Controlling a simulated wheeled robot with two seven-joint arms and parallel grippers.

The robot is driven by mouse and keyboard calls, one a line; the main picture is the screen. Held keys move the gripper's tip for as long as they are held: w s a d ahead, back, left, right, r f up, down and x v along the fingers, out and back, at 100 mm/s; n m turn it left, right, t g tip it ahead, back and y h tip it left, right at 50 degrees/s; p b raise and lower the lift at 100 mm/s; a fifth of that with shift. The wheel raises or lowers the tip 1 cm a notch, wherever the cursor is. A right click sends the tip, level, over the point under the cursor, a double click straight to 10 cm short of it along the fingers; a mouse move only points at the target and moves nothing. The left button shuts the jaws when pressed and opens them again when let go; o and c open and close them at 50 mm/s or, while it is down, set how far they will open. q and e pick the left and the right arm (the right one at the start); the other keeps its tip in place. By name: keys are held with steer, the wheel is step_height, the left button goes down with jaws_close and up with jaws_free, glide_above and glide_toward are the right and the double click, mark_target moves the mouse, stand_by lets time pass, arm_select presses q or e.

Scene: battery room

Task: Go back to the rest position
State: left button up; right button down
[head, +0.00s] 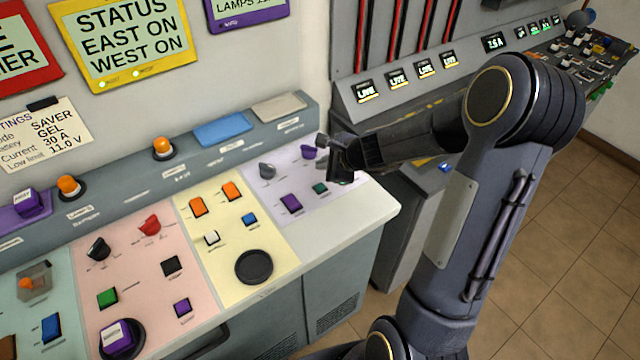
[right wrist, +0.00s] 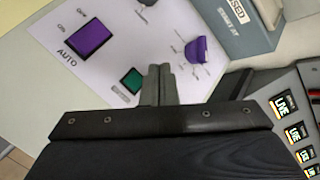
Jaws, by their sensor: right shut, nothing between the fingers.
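My right gripper (head: 328,156) hangs over the right end of the control desk, above the pale lilac panel (head: 268,198). In the right wrist view its two fingers (right wrist: 158,82) are together, with nothing between them. They point over the panel, near a green square button (right wrist: 132,80) and a purple knob (right wrist: 196,50). A purple square button (right wrist: 90,40) lies left of them. In the head view the purple knob (head: 308,152) is just left of the fingers. I cannot tell whether the fingers touch the panel. My left gripper is not in view.
The desk continues left with yellow (head: 226,283) and pink (head: 186,318) panels carrying buttons and knobs. A grey console with lit LIVE displays (head: 397,79) stands behind my right arm. Signs hang on the wall, including a yellow one (head: 135,47). Tiled floor (head: 560,220) is open at the right.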

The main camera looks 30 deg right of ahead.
steer(key=shift+r, duration=0.1)
stand_by(0.5)
steer(key=s+a+r+n+y, duration=0.3)
steer(key=s+a+r+n, duration=0.8)
steer(key=s+r+n, duration=0.15)
steer(key=s+a+f+n+g+h, duration=0.1)
steer(key=s+f+n+g, duration=0.2)
steer(key=s+n, duration=0.6)
steer(key=s, duration=0.6)
steer(key=shift+s+n+h, duration=0.25)
steer(key=shift+n+h, duration=0.1)
steer(key=shift+h, duration=0.05)
